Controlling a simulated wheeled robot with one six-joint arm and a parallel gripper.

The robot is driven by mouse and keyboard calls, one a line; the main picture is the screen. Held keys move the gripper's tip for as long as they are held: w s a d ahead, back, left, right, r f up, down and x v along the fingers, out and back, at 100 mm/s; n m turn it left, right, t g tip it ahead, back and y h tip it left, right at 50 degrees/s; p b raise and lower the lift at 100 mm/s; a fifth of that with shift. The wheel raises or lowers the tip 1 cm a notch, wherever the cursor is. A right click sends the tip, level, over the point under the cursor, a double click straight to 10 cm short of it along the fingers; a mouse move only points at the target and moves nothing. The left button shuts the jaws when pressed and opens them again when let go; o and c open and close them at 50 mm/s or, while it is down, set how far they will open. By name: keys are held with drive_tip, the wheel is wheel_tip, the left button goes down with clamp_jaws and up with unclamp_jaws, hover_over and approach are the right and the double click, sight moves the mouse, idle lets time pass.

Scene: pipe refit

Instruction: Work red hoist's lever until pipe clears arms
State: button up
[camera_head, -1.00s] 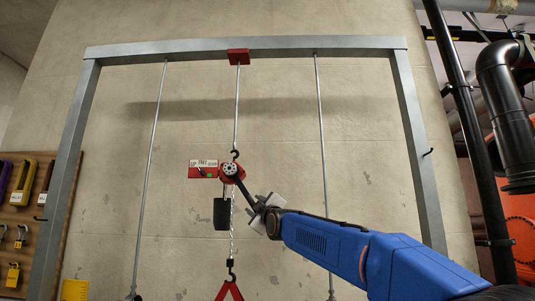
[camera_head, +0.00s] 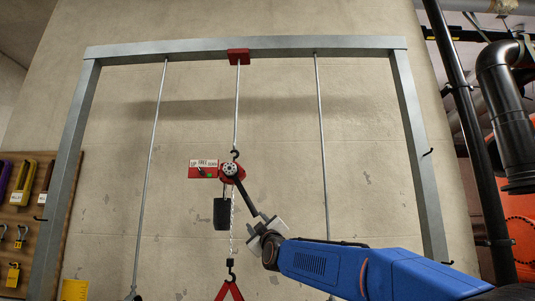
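The red hoist (camera_head: 231,171) hangs by a black hook from a rod under the red block (camera_head: 238,56) on the grey frame. Its dark lever (camera_head: 247,197) slants down to the right. My gripper (camera_head: 259,228) is at the lever's lower end; the lever's tip runs to its jaws, but I cannot tell whether they are closed on it. A chain (camera_head: 232,225) runs down from the hoist to a black hook (camera_head: 231,272) and a red sling (camera_head: 229,292), cut off by the bottom edge. The pipe is not in view.
The grey steel frame (camera_head: 200,51) spans the view, with thin rods (camera_head: 149,160) hanging either side of the hoist. A tool board (camera_head: 33,214) stands at left. Black pipes (camera_head: 507,115) and an orange body (camera_head: 521,230) are at right.

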drive_tip(key=shift+f+m+h, duration=0.3)
drive_tip(key=shift+f+m, duration=0.1)
drive_tip(key=shift+f, duration=0.35)
drive_tip(key=shift+a+f+m+t+h, duration=0.15)
drive_tip(key=shift+a+f+m+t, duration=0.15)
drive_tip(key=shift+f, duration=0.35)
drive_tip(key=shift+a+f+m+t+h, duration=0.1)
drive_tip(key=shift+f+m+t+h, duration=0.1)
drive_tip(key=shift+f+m, duration=0.3)
drive_tip(key=shift+a+f+m+t+h, duration=0.15)
drive_tip(key=shift+a+f+m+t, duration=0.05)
drive_tip(key=shift+f, duration=0.55)
drive_tip(key=shift+w+a+f+m+t+h, duration=0.1)
drive_tip(key=shift+a+f+m+h, duration=0.1)
drive_tip(key=shift+a+f+m, duration=0.3)
drive_tip(key=shift+s+a+f+m+t+h, duration=0.1)
drive_tip(key=shift+a+f+m+h, duration=0.15)
drive_tip(key=shift+f, duration=0.4)
drive_tip(key=shift+w+a+f+m+t+h, duration=0.15)
drive_tip(key=shift+a+f+m, duration=0.15)
drive_tip(key=shift+f+m, duration=0.2)
drive_tip(key=a+f+m+h, duration=0.1)
drive_tip(key=a+f+m, duration=0.1)
drive_tip(key=a+f, duration=0.1)
drive_tip(key=shift+h, duration=0.3)
